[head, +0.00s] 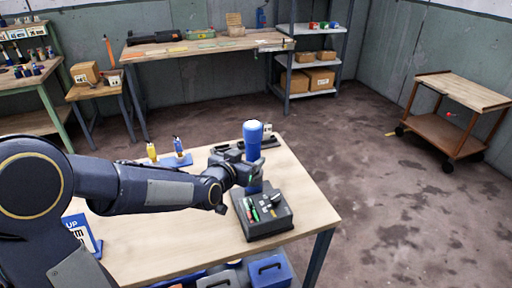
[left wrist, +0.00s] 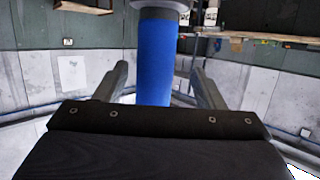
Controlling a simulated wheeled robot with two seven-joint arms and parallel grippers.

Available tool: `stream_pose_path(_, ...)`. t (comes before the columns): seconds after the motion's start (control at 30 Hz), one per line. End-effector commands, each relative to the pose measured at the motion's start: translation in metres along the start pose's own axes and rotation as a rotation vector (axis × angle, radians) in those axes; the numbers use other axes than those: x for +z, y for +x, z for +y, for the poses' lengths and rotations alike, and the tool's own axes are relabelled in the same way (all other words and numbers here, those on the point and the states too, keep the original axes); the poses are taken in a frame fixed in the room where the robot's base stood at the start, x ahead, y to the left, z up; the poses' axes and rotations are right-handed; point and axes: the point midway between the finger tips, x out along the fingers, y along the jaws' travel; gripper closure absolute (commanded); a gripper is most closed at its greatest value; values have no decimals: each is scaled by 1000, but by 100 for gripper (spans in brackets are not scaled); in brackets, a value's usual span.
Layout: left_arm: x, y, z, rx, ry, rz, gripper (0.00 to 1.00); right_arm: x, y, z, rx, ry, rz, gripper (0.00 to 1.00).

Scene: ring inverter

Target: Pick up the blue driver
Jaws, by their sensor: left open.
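The blue driver (head: 252,143) stands upright with a pale cap on top, at the back edge of a dark grey box (head: 270,225) on the near table. Its lower end is hidden behind my gripper and the box. My left gripper (head: 255,167) is at the driver's blue handle, below the cap. In the left wrist view the blue handle (left wrist: 155,55) rises between the two spread fingers of my left gripper (left wrist: 158,80), with a gap visible on each side. The gripper is open around the driver. My right gripper is not in view.
The near wooden table (head: 180,235) also bears a blue tray (head: 178,160) with small yellow and blue items and a blue-and-white sign (head: 80,232). Small green, red and yellow-handled items lie on the dark box. A workbench (head: 200,47), shelf and cart (head: 450,100) stand farther off.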

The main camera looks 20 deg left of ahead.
Motion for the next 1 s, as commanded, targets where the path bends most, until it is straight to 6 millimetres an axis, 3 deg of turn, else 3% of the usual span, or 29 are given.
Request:
stream_pose_path(0.33,-2,45,7,0,-1,-2,37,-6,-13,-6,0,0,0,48)
stream_pose_path(0.63,-1,51,6,1,-3,-1,37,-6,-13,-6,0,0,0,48)
stream_pose_path(1.0,-1,51,6,1,-3,-1,84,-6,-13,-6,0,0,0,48)
